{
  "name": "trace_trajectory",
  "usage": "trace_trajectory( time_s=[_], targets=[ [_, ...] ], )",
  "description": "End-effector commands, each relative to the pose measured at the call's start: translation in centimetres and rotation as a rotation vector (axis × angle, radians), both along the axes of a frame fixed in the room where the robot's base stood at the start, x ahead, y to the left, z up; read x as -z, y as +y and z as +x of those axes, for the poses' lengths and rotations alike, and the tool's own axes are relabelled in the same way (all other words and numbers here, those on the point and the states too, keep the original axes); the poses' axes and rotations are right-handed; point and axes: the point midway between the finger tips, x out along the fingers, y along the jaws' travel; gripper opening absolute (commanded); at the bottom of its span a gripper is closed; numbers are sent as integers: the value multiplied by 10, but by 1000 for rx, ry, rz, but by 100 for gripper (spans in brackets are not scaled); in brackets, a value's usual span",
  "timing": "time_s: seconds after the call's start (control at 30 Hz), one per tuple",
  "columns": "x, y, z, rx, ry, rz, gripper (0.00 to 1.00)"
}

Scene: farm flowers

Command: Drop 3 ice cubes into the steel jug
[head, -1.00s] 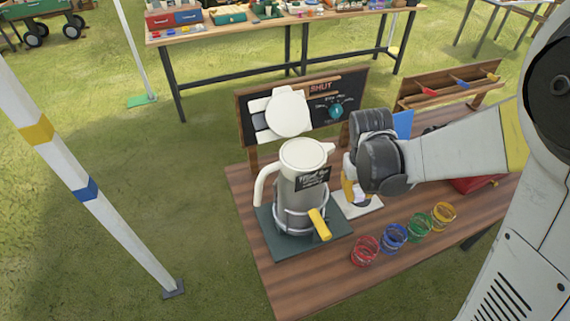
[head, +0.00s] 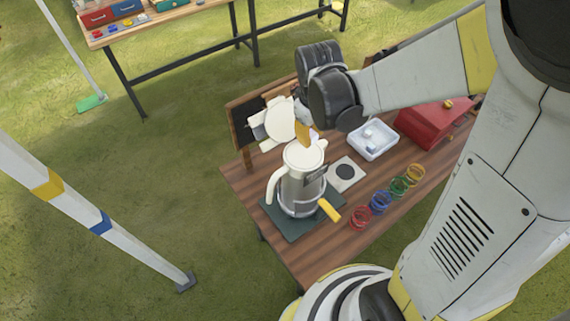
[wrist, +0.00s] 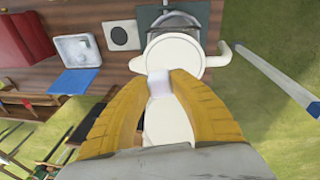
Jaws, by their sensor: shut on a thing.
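The steel jug (head: 301,195) stands upright on a dark green mat, with a white collar, spout and handle. A round white lid piece (head: 280,120) shows behind its top; I cannot tell how far the mouth is open. My gripper (head: 303,133) is above the jug's top, fingers pointing down. In the wrist view, the yellow fingers (wrist: 159,78) are shut on a whitish ice cube (wrist: 159,85), over the white jug top (wrist: 175,54). A white tray (head: 372,156) with pale cubes in it sits right of the jug.
A pale square plate with a dark disc (head: 346,171) lies beside the jug. Several coloured rings (head: 381,201) stand along the front edge. A red box (head: 430,125) is at the right. A chalkboard (head: 243,122) stands behind the jug.

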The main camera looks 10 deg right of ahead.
Motion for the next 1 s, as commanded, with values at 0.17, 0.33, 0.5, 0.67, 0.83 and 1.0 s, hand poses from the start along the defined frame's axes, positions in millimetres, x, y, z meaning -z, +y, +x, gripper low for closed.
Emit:
trace_trajectory(
  time_s=[0.17,0.33,0.5,0.67,0.83,1.0],
  targets=[
    [17,0,1,0,0,0,8],
    [39,0,0,1,0,0,8],
    [56,0,0,1,0,0,8],
    [59,0,0,1,0,0,8],
    [58,0,0,1,0,0,28],
    [58,0,0,1,0,0,49]
  ],
)
